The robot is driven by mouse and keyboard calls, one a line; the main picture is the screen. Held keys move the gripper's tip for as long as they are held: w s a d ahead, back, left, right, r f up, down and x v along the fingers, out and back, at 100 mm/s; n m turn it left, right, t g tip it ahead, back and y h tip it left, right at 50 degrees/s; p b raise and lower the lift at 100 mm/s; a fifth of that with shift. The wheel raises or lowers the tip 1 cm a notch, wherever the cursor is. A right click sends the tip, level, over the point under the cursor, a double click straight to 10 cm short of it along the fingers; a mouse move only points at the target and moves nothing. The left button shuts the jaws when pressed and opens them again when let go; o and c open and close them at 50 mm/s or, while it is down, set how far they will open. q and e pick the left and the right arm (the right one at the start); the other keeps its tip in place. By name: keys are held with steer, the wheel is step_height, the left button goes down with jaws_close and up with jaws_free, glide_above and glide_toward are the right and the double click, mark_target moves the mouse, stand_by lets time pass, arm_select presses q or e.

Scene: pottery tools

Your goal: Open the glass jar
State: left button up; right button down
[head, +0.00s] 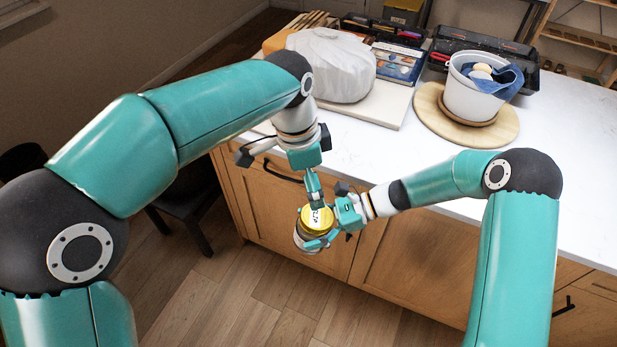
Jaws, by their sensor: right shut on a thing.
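The glass jar (308,240) has a yellow lid (318,219) with a white label and dark writing on it. It is held in the air in front of the counter's cabinet doors, and the lid is on it. My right gripper (322,236) is shut around the jar from the right side, below the lid. My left gripper (315,196) points down from above with its fingertips at the far edge of the lid. Its fingers show nearly edge-on, so I cannot tell how far apart they are or whether they touch the lid.
The white counter (560,170) lies behind the jar. A white bucket (474,98) with a blue cloth stands on a round wooden board (432,118). A plastic-covered lump (335,65) sits on a pale board at the back left. The counter's right side is clear.

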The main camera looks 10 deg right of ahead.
mark_target(317, 215)
arm_select(q)
steer(key=shift+n, duration=0.3)
steer(key=f, duration=0.4)
steer(key=d+f, duration=0.1)
steer(key=f, duration=0.6)
steer(key=shift+w+d+f, duration=0.15)
steer(key=shift+d+f, duration=0.15)
steer(key=shift+f, duration=0.05)
steer(key=shift+c, duration=0.3)
steer(key=c, duration=1.2)
steer(key=shift+n+t, duration=0.5)
steer(key=shift+n, duration=1.2)
steer(key=o, duration=1.3)
steer(key=shift+c, duration=0.2)
